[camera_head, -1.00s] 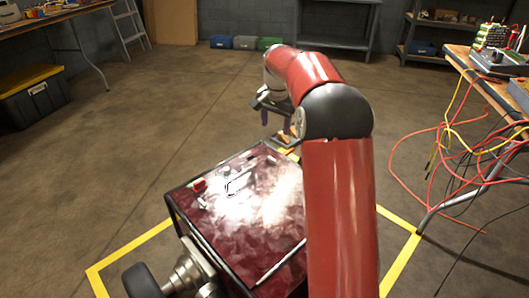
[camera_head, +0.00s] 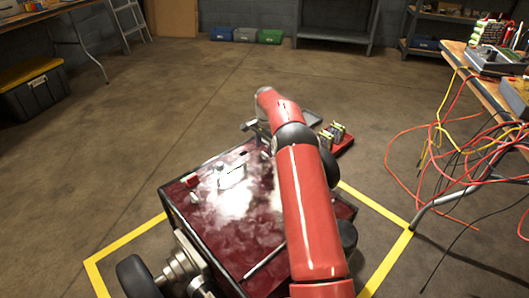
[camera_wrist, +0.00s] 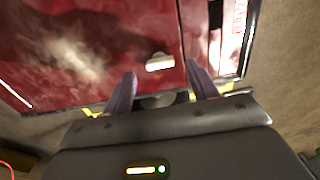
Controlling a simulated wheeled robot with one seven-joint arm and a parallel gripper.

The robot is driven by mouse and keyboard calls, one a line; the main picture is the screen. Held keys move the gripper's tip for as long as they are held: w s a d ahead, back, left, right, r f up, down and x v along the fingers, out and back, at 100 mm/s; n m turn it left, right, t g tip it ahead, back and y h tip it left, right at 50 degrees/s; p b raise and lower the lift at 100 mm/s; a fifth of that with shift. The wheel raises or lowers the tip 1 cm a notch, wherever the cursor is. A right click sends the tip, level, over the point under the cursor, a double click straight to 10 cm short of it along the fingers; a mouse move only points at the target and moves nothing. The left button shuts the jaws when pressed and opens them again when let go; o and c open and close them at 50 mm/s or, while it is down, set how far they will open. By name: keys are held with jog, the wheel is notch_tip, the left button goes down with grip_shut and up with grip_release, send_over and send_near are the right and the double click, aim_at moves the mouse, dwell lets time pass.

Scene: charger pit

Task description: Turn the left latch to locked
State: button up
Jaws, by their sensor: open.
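The red, glossy top of a low cart (camera_head: 265,230) fills the middle of the head view. A small pale latch-like piece (camera_wrist: 160,61) lies on the red surface in the wrist view, near the seam of a panel. My gripper (camera_wrist: 161,70) is open, with its two purple fingers on either side of that piece in the picture. I cannot tell how far above it they are. In the head view my gripper (camera_head: 258,130) is over the far edge of the cart, partly hidden by my arm. I cannot tell which piece is the left latch or its setting.
A small red block (camera_head: 192,180) and several small fittings lie on the cart's left side. A red tray with upright parts (camera_head: 336,137) is beyond my arm. Yellow floor tape (camera_head: 125,243) rings the cart. Red and yellow cables (camera_head: 435,150) hang from the right bench.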

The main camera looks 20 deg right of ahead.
aim_at(265, 155)
jog(key=shift+f, duration=1.4)
jog(key=c, duration=1)
